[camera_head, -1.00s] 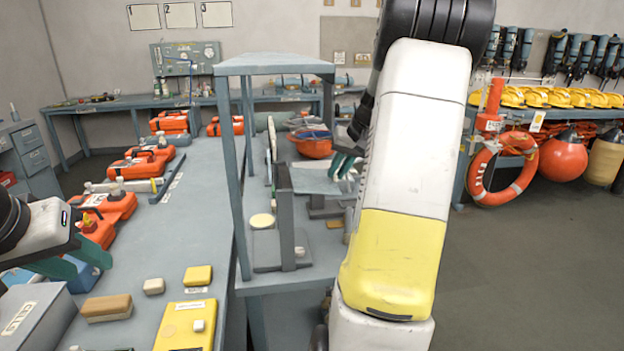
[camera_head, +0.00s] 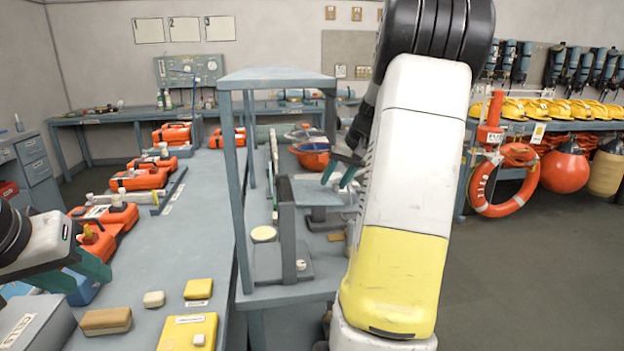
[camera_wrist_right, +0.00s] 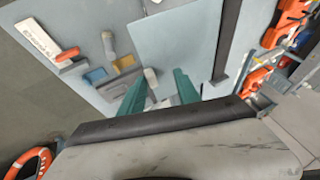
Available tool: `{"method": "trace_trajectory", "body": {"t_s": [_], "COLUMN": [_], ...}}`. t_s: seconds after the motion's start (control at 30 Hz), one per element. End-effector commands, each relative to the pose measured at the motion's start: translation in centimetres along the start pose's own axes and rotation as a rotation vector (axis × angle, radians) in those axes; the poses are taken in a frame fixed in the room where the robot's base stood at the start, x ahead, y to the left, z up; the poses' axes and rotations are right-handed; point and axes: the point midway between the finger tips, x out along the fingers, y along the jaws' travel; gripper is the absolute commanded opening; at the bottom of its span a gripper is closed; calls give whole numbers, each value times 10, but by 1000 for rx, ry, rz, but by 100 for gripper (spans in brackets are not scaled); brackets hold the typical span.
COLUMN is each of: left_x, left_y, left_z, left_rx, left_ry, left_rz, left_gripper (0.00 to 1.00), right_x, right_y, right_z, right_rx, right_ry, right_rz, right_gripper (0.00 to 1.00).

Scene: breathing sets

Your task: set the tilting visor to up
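The visor seems to be the pale grey-blue flat panel (camera_head: 318,193) beside a dark grey upright post (camera_head: 287,228) on the stand's lower deck. In the right wrist view it appears as a large pale sheet (camera_wrist_right: 190,40). My right gripper (camera_head: 339,174) is at the panel's right end, partly hidden by my own arm. In the wrist view its teal fingers (camera_wrist_right: 160,90) are apart with nothing held between them. They overlap the panel's lower edge; I cannot tell whether they touch it. My left gripper (camera_head: 75,272) hangs over the left bench, fingers apart and empty.
A blue-grey frame (camera_head: 276,76) stands around the panel on its left and above. A cream disc (camera_head: 264,233) and an orange bowl (camera_head: 311,155) are nearby. Orange cases (camera_head: 139,178) and yellow boxes (camera_head: 188,332) lie on the left bench. Open floor (camera_head: 530,280) is at right.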

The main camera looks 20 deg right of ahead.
Motion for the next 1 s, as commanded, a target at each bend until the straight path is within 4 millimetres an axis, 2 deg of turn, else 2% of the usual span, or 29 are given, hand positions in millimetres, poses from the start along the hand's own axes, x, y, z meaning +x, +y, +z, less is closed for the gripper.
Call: {"method": "trace_trajectory", "body": {"t_s": [0.67,0.77,1.0], "left_x": [0,0,0], "left_y": [0,0,0], "left_z": [0,0,0], "left_rx": [0,0,0], "left_ry": [0,0,0], "left_rz": [0,0,0], "left_gripper": [37,37,37], "right_x": [-2,-10,-50], "right_y": [3,3,2], "right_z": [-1,-1,-1], "right_rx": [1,1,0], "right_ry": [3,5,6], "right_rz": [5,5,5], "right_gripper": [35,35,35]}}
